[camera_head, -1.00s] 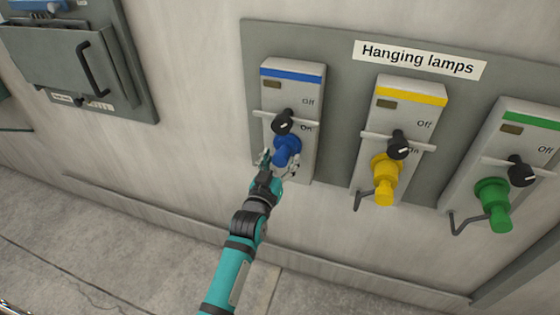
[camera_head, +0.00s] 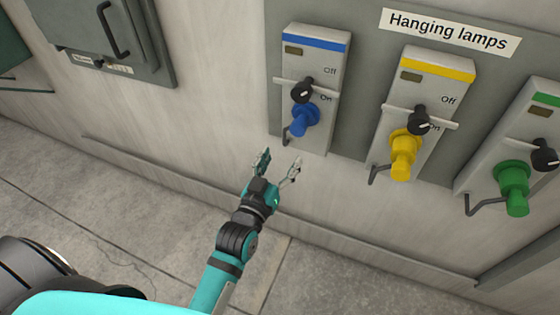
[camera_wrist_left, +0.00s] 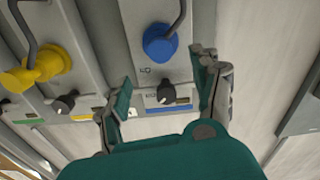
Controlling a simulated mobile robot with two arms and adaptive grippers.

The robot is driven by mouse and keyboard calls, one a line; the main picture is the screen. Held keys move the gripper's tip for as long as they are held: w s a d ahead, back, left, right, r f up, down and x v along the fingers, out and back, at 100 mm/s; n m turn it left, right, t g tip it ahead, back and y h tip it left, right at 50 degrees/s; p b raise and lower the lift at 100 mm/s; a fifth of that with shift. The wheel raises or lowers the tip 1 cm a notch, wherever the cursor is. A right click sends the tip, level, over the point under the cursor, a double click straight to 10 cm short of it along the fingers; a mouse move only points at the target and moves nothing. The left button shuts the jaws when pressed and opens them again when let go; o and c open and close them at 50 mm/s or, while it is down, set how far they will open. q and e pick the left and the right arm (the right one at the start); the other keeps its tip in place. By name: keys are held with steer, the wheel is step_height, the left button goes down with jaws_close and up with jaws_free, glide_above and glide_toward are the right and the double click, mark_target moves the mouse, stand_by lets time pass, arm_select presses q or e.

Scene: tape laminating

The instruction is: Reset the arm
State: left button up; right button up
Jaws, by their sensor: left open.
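My left gripper (camera_head: 279,168) is open and empty in the head view, below the blue plug (camera_head: 304,119) and apart from it. The blue plug sits in the left switch box, which has a blue stripe (camera_head: 315,39) and a black knob (camera_head: 302,91). In the left wrist view, the spread fingers of the left gripper (camera_wrist_left: 166,98) frame the black knob (camera_wrist_left: 166,93), with the blue plug (camera_wrist_left: 160,46) beyond and above it in the picture. No right gripper shows in either view.
A yellow plug (camera_head: 403,155) and a green plug (camera_head: 513,188) sit in the boxes to the right, with bent grey hooks beside them. A "Hanging lamps" label (camera_head: 450,32) is above. A grey cabinet (camera_head: 105,45) hangs at upper left. Bare wall (camera_head: 200,130) lies left of the gripper.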

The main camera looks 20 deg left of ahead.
stand_by(0.4)
arm_select(q)
steer(key=s+d+f+m+g, duration=0.1)
steer(key=s+f+g, duration=0.25)
steer(key=f, duration=0.75)
steer(key=s+d+f+m+g+h, duration=0.15)
steer(key=s+f, duration=0.25)
steer(key=f, duration=0.8)
steer(key=s+f+g, duration=0.3)
steer(key=f, duration=0.8)
steer(key=s+a+f+g, duration=0.3)
steer(key=s+f, duration=0.3)
steer(key=s, duration=0.4)
steer(key=s+a+f+m+g+y, duration=0.1)
steer(key=s+a+f+g, duration=0.1)
steer(key=s+f, duration=0.5)
steer(key=s+a+f+g+y, duration=0.1)
steer(key=s+a+f+g, duration=0.2)
steer(key=s+f, duration=0.4)
steer(key=s+g, duration=0.1)
steer(key=s, duration=0.7)
steer(key=shift+a+f, duration=0.2)
steer(key=shift+a, duration=0.15)
